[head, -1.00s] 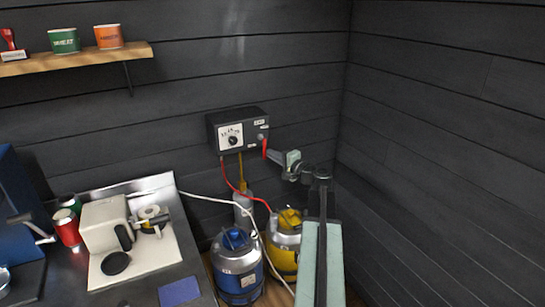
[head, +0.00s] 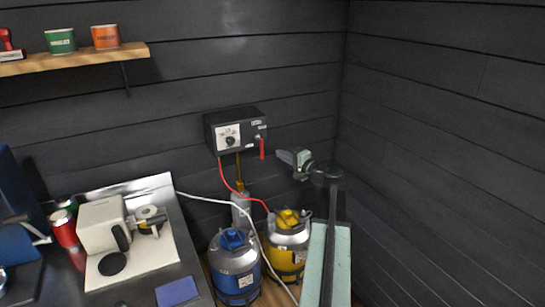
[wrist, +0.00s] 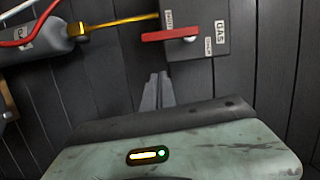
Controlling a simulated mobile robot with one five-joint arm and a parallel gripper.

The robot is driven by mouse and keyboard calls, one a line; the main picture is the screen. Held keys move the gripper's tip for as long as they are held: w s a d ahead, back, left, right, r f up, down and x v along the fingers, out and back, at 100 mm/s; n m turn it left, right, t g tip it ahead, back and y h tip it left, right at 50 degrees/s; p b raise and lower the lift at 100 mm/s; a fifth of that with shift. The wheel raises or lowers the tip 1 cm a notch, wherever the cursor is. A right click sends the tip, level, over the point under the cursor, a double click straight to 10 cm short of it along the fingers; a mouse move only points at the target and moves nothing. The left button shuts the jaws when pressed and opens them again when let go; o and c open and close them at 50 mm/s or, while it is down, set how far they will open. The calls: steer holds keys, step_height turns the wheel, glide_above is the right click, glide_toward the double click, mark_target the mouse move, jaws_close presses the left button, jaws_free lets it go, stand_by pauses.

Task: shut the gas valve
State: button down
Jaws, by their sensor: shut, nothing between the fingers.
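The gas valve is a red lever (head: 262,148) on the right part of a black control box (head: 212,138) on the back wall. It hangs straight down in the head view. In the wrist view the lever (wrist: 165,36) points left from a pale round pivot, beside a GAS label; the smaller labels are hard to read. My gripper (head: 280,155) is shut and empty. It is just right of the lever, with a small visible gap. In the wrist view my fingertips (wrist: 159,76) are below the lever and apart from it.
A blue-topped keg (head: 235,270) and a yellow-topped keg (head: 288,245) stand below the box, with a grey cylinder (head: 241,210), red hose and white cable. A counter with a cream machine (head: 100,225) is at left. The right wall is bare, close to my arm.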

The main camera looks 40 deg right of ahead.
steer(key=s, duration=0.8)
steer(key=shift+s+a, duration=0.25)
